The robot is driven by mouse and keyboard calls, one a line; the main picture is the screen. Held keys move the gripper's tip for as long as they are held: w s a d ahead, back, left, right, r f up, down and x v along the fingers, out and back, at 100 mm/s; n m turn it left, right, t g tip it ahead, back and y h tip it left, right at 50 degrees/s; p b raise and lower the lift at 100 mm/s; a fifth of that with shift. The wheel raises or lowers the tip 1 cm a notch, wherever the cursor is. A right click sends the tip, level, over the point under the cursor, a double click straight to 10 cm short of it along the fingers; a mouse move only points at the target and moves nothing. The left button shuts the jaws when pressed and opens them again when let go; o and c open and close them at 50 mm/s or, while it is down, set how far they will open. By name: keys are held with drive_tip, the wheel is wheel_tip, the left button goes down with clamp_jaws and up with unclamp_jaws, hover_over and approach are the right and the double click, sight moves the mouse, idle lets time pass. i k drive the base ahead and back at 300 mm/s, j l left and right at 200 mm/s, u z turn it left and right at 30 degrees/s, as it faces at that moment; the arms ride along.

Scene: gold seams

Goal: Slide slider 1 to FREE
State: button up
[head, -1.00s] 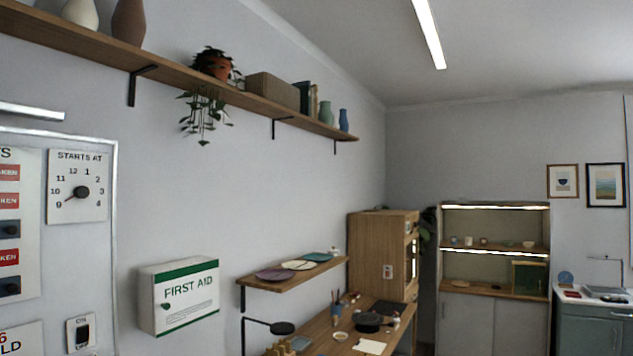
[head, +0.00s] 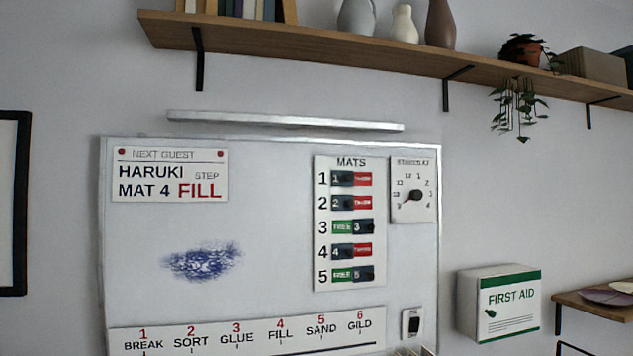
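Slider 1 (head: 342,179) is the top row of the white MATS panel (head: 322,240) on the whiteboard. Its dark knob sits at the left of its track, and a red label, which appears to read TAKEN, shows at the right. Sliders 2 (head: 342,203) and 4 (head: 342,251) stand the same way. Sliders 3 (head: 364,227) and 5 (head: 364,273) have their knobs at the right, with green labels at the left. I cannot make out my gripper. Small pale and dark shapes at the bottom edge are too cut off to identify.
A STARTS AT dial (head: 414,193) hangs close to the panel's right, with a switch (head: 411,323) below. A step strip (head: 260,333) crosses the board's bottom. A light bar (head: 285,120) and wooden shelf (head: 380,57) are above. A first aid box (head: 510,305) protrudes at right.

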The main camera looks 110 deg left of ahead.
sight(339, 178)
drive_tip(key=u, duration=3.4)
